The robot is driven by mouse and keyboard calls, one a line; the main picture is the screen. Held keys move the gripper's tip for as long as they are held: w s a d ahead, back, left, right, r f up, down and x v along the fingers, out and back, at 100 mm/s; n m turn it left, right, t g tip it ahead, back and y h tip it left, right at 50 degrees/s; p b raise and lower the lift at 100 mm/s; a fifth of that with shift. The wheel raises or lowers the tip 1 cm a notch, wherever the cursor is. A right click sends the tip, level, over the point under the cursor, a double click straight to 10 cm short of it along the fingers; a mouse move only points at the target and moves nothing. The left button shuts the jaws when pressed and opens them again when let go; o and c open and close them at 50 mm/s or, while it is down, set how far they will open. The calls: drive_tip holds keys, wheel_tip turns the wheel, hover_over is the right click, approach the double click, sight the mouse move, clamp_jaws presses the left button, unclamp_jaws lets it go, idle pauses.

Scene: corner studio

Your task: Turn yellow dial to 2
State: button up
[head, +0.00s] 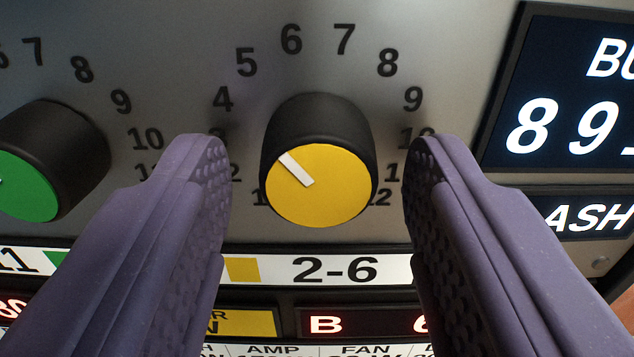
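The yellow dial (318,190), a black knob with a yellow face, is in the middle of the head view. Its white pointer line (296,169) slants to the upper left, roughly toward 4 or 5 on the printed ring. The 2 (235,172) is at the dial's lower left, beside my left finger, and the 3 is mostly covered by that finger. My gripper (316,165) is open, with one purple finger on each side of the dial. A gap shows between each finger and the knob, so neither appears to touch it.
A green dial (35,170) is at the left, partly cut off. A dark screen (570,95) reading 89 stands at the upper right. A white strip (335,270) reading 2-6 with a yellow patch runs below the yellow dial, with lit displays (365,324) under it.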

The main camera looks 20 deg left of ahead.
drive_tip(key=c, duration=0.8)
drive_tip(key=shift+f+n+b, duration=0.1)
drive_tip(key=shift+n+b, duration=0.3)
drive_tip(key=shift+b, duration=0.1)
drive_tip(key=n+b, duration=0.2)
drive_tip(key=b, duration=0.1)
drive_tip(key=shift+f+n, duration=0.1)
drive_tip(key=shift+n, duration=0.3)
drive_tip(key=n+b, duration=0.3)
drive_tip(key=shift+n, duration=0.4)
drive_tip(key=n+b, duration=0.3)
drive_tip(key=shift+d+n+b, duration=0.1)
drive_tip(key=shift+n+b, duration=1.55)
drive_tip(key=shift+n, duration=0.55)
drive_tip(key=shift+r, duration=0.2)
